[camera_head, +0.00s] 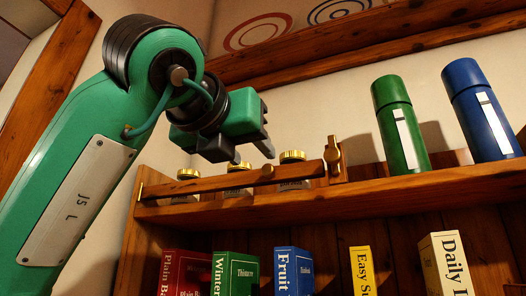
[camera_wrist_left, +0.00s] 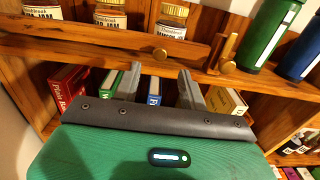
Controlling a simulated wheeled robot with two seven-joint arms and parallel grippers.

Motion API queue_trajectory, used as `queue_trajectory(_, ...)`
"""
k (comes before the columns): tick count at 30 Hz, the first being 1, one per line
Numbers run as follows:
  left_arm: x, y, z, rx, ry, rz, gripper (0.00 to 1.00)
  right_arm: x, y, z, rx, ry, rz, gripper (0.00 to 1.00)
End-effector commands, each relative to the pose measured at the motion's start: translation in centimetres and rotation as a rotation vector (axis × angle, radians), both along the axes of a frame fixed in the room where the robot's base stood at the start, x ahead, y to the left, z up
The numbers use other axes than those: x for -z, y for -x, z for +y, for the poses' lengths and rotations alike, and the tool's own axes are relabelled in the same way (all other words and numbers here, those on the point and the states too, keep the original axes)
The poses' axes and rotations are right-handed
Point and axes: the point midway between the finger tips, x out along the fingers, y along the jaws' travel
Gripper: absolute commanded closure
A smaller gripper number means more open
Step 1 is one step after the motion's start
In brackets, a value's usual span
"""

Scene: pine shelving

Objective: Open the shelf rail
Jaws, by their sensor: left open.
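The shelf rail (camera_head: 222,181) is a wooden bar across the front of several gold-lidded jars on the upper shelf. My green left gripper (camera_head: 254,154) is open and empty, just above the rail in the head view. Its two fingers (camera_wrist_left: 159,86) point toward the shelf, apart from the knob. My right gripper is not seen.
A green bottle (camera_head: 402,130) and a blue bottle (camera_head: 484,115) stand to the right of the rail on the same shelf. Several books, including a blue one (camera_head: 292,272), stand on the shelf below. A wooden beam (camera_head: 370,45) runs above.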

Motion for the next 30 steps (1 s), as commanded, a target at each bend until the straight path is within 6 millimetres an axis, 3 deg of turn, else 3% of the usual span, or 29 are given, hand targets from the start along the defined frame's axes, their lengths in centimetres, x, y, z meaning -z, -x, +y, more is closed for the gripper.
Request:
queue_trajectory(1, -0.4, -1.1, -0.5, 0.001, -0.002, 0.005, 0.57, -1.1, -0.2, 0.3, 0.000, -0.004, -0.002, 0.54)
queue_trajectory(9, -0.2, -4.7, -2.0, 0.001, 0.000, 0.002, 0.57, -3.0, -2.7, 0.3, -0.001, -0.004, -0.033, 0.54)
queue_trajectory(22, 0.1, -5.5, -2.3, 0.001, 0.000, 0.000, 0.57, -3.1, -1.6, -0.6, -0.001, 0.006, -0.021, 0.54)
queue_trajectory(28, 0.0, -5.5, -2.3, 0.001, 0.000, 0.000, 0.97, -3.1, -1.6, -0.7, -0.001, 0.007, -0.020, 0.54)
queue_trajectory(30, 0.0, -5.4, -2.3, 0.001, 0.000, 0.000, 1.00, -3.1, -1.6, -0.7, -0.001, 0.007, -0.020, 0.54)
